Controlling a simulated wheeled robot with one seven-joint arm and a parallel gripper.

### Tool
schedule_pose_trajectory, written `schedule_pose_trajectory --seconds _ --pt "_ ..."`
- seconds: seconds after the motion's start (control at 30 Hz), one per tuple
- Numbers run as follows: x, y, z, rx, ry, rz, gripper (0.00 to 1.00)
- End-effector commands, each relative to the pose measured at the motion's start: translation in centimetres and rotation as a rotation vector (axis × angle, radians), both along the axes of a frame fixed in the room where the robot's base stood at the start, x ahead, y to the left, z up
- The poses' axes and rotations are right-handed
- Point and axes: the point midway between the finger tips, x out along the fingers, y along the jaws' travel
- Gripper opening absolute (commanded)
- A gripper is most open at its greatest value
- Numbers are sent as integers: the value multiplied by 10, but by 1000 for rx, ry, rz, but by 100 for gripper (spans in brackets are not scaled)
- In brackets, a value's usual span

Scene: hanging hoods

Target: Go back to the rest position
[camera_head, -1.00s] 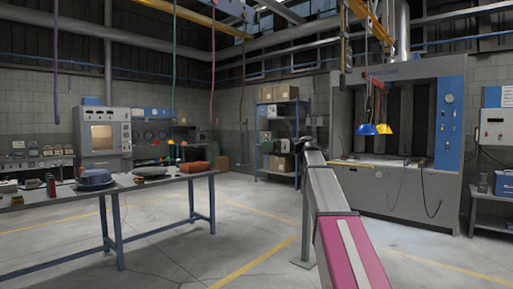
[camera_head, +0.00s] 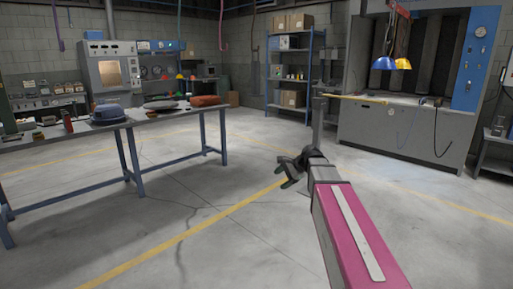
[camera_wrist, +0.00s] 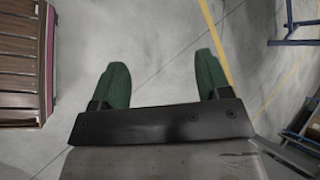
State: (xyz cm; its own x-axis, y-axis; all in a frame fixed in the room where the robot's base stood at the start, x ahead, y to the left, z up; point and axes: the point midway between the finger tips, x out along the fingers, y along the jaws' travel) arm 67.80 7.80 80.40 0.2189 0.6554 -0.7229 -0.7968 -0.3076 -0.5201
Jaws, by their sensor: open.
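My gripper (camera_head: 287,172) is at the end of my arm, over bare floor in the middle of the head view. In the wrist view its two green fingers (camera_wrist: 162,68) are spread wide apart, with only grey floor between them. It is open, empty and touches nothing. A blue hood (camera_head: 383,63) and a yellow hood (camera_head: 402,64) hang in front of the grey booth (camera_head: 400,135) at the upper right, well beyond my gripper.
A long workbench (camera_head: 180,119) with blue legs stands at the left, bearing a blue basin (camera_head: 108,113), a grey dish (camera_head: 160,104) and an orange item (camera_head: 206,100). A blue shelf rack (camera_head: 269,75) stands at the back. The floor between bench and booth is clear.

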Motion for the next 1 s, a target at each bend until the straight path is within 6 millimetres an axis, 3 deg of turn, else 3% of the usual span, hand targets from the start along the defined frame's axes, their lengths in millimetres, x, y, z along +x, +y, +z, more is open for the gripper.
schedule_pose_trajectory --seconds 0.03,0.2,0.5,0.7,1.0 --pt "-19 -3 -25 -64 -17 44 71" --pt "-66 -19 -99 -291 -86 239 71" --pt "-156 -55 -195 -635 -150 686 71" --pt "-193 -73 -224 -754 -159 917 71" --pt "-201 -78 -231 -787 -163 990 71"
